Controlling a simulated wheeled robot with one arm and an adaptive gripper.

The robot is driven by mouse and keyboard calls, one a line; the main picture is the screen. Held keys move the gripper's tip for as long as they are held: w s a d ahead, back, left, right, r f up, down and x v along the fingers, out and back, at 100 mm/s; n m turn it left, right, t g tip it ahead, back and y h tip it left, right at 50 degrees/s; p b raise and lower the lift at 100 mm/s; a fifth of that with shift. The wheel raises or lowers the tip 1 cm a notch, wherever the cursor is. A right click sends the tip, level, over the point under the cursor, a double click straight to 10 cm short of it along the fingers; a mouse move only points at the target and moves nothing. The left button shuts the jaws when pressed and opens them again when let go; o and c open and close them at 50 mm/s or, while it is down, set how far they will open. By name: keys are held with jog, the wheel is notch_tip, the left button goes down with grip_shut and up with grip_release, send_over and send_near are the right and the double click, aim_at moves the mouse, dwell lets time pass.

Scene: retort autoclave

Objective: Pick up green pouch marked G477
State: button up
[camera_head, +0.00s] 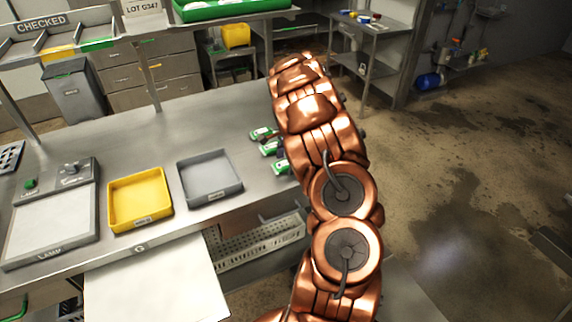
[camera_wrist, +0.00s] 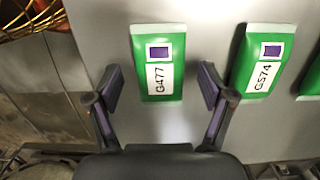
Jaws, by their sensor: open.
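The green pouch marked G477 (camera_wrist: 159,92) lies on the grey steel table in the wrist view, with a white label and a dark purple square. My gripper (camera_wrist: 163,90) is open, its two dark fingers on either side of the pouch's lower part in the picture, apart from it. I cannot tell the height between fingers and table. In the head view, several green and white pouches (camera_head: 268,148) lie at the table's right side, partly hidden by my copper arm; their markings are too small to read there.
A green pouch marked G574 (camera_wrist: 262,76) lies close to the right finger, with another beyond it at the picture edge. A yellow tray (camera_head: 139,226) and a grey tray (camera_head: 238,190) stand left of the pouches, with a lamp panel (camera_head: 48,236) farther left. The table edge lies left in the wrist view.

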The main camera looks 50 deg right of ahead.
jog(key=shift+c, duration=0.3)
jog(key=c, duration=0.8)
jog(key=shift+o, duration=0.2)
jog(key=shift+r, duration=0.1)
